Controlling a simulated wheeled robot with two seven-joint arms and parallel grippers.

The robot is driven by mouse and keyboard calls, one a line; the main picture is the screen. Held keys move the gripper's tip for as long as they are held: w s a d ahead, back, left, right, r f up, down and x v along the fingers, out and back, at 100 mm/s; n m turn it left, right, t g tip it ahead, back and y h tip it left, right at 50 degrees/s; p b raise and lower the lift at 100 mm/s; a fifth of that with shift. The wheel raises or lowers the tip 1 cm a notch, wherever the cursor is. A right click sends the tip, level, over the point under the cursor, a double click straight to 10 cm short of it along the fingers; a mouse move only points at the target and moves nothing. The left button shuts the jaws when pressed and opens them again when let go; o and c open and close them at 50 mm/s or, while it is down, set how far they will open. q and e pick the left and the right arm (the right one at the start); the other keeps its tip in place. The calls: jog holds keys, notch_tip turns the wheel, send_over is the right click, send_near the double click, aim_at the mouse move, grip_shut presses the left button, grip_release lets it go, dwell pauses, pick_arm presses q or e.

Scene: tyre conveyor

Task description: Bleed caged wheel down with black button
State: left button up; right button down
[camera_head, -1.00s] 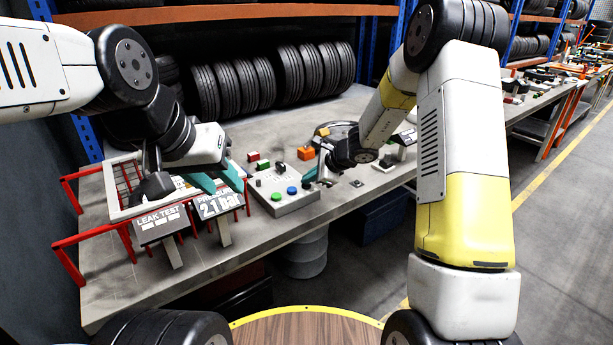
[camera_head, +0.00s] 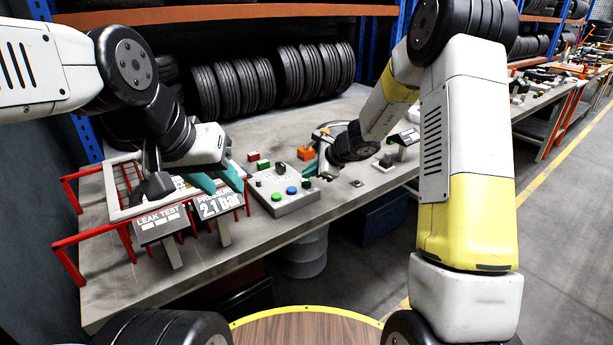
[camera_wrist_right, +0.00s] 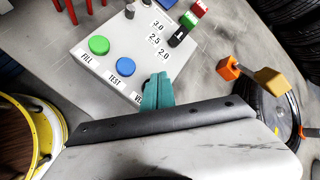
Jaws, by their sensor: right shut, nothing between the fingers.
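The grey control panel (camera_head: 296,203) lies on the bench with a green button, a blue button (camera_head: 291,190) and a small dark button (camera_head: 306,183) at its right end. In the right wrist view, the panel (camera_wrist_right: 88,55) shows FILL and TEST labels; a third, starting "VE", is partly covered by my right gripper. My right gripper (camera_wrist_right: 158,88) is shut and empty above that end, its contact with the button unclear. The pressure display (camera_head: 220,205) reads 2.1 bar. My left gripper (camera_head: 222,184) is open by the red cage (camera_head: 85,238); the wheel inside is hidden.
The leak test sign (camera_head: 160,222) stands left of the pressure display. An orange block (camera_head: 306,153) and a loose wheel (camera_wrist_right: 277,112) lie beyond the panel. Tyres (camera_head: 270,80) line the back of the bench.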

aim_at(309, 184)
jog(key=shift+r, duration=0.1)
jog(key=shift+r, duration=2.45)
jog(key=s+d+r+n, duration=0.2)
jog(key=s+r+n, duration=0.3)
jog(key=s+r, duration=0.25)
jog(key=s+d+r+n, duration=0.2)
jog(key=s+r+n, duration=0.3)
jog(key=s, duration=0.4)
jog(key=s+d+r+n+h, duration=0.1)
jog(key=s+d+n, duration=0.3)
jog(key=s, duration=0.5)
jog(key=s+d+n+h, duration=0.3)
jog(key=s+d+n, duration=0.1)
jog(key=s, duration=0.5)
jog(key=shift+s+d+r+h, duration=0.3)
jog(key=shift+d+r, duration=0.1)
jog(key=shift+d, duration=0.35)
